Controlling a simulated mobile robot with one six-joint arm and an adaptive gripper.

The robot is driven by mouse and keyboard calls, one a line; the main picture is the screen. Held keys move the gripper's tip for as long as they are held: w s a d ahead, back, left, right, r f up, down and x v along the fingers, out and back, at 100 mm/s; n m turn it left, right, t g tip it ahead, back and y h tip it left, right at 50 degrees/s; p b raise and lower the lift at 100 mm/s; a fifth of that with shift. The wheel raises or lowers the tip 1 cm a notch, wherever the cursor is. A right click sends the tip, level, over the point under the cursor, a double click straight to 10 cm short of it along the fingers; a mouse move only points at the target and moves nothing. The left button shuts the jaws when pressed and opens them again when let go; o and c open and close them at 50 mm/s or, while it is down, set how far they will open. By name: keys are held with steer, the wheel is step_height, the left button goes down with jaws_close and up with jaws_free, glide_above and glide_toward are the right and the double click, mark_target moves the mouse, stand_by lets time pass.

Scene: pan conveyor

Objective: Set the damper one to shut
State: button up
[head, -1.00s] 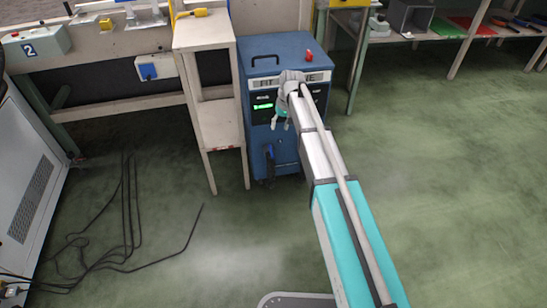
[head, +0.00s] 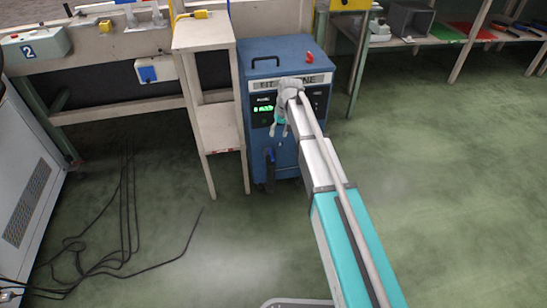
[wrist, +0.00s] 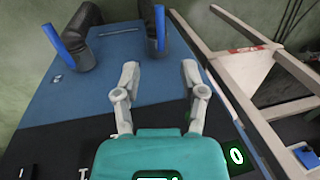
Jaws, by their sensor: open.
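The blue cabinet (head: 290,60) stands on the floor beyond my arm, with a partly covered label on its front. Two blue levers on black mounts show on its front in the wrist view, one (wrist: 157,30) near the top middle and one (wrist: 65,40) at the top left. In the head view one lever (head: 269,158) shows low on the front; my arm hides the other. I cannot tell which is damper one. My gripper (head: 279,132) is open and empty before the cabinet front. Its fingertips (wrist: 158,72) point toward the levers and are apart from them.
A green lit display (head: 263,109) is beside my gripper. A pale wooden stand (head: 215,130) is close to the cabinet's left side. A red knob (head: 309,56) is on the cabinet top. Black cables (head: 125,215) lie on the floor at left; floor at right is clear.

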steer(key=shift+s+a+f+b, duration=0.1)
steer(key=shift+a+f+b, duration=0.25)
steer(key=shift+f+b, duration=1.5)
steer(key=shift+s+a+f+b, duration=0.1)
steer(key=shift+a+f+b, duration=0.3)
steer(key=shift+f+b, duration=1.45)
steer(key=shift+s+a+f+b, duration=0.1)
steer(key=shift+a+f+b, duration=0.25)
steer(key=shift+f+b, duration=1.5)
steer(key=shift+f, duration=0.15)
steer(key=shift+c, duration=0.3)
jaws_close()
steer(key=shift+d, duration=0.1)
